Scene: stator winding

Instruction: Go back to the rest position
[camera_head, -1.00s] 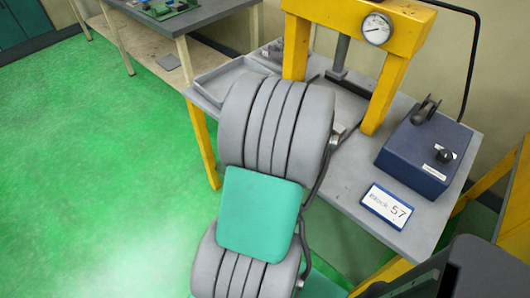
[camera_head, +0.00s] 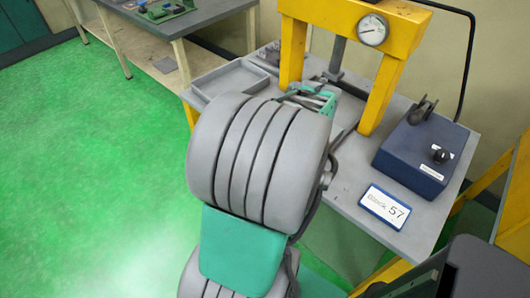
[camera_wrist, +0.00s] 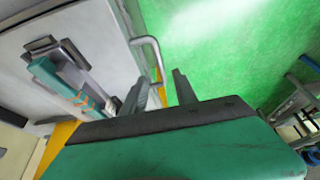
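My gripper (camera_wrist: 162,73) shows in the wrist view with its two dark fingers apart and nothing between them. It is tilted over the edge of the grey work table (camera_head: 345,205), with green floor beyond the right finger. A teal bar with copper-coloured bands (camera_wrist: 65,88) lies at a grey fixture to the left of the fingers, apart from them. In the head view my thick grey arm hides much of the table's left front, and the gripper's fingers cannot be made out. A teal part shows just behind the arm, below the press; I cannot tell what it is.
A yellow press (camera_head: 383,75) with a round gauge stands on the table. A shallow grey tray (camera_head: 230,78) is at the left. Open floor (camera_head: 95,150) lies left.

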